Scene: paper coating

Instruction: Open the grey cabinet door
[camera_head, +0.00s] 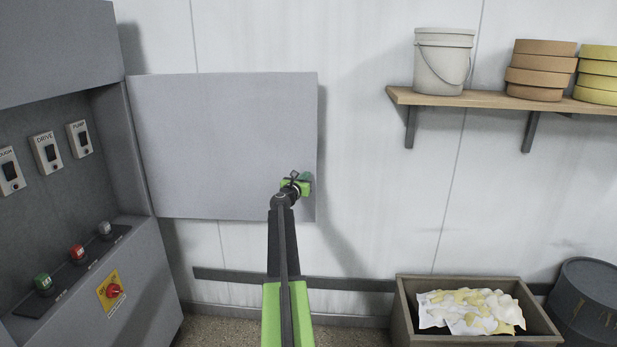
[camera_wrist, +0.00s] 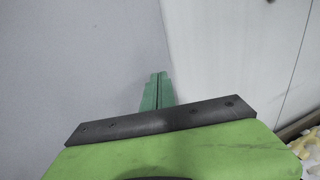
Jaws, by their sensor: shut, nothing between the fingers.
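The grey cabinet door (camera_head: 220,140) stands swung wide open to the right of the grey cabinet (camera_head: 125,150), joined at its left edge. Its flat face is toward me, and no handle shows on it. My gripper (camera_head: 306,178) is in front of the door near its right edge, low on the panel. In the wrist view the green fingers (camera_wrist: 158,88) are together and empty, pointing at the door's grey surface (camera_wrist: 80,60) close to its edge. I cannot tell whether the fingertips touch the door.
Inside the cabinet are several switches (camera_head: 46,152) and coloured buttons (camera_head: 77,252), with a red knob (camera_head: 114,290) below. A shelf (camera_head: 480,99) holds a bucket (camera_head: 442,62) and rolls (camera_head: 540,72). A wooden crate (camera_head: 402,310) and dark drum (camera_head: 588,300) stand at lower right.

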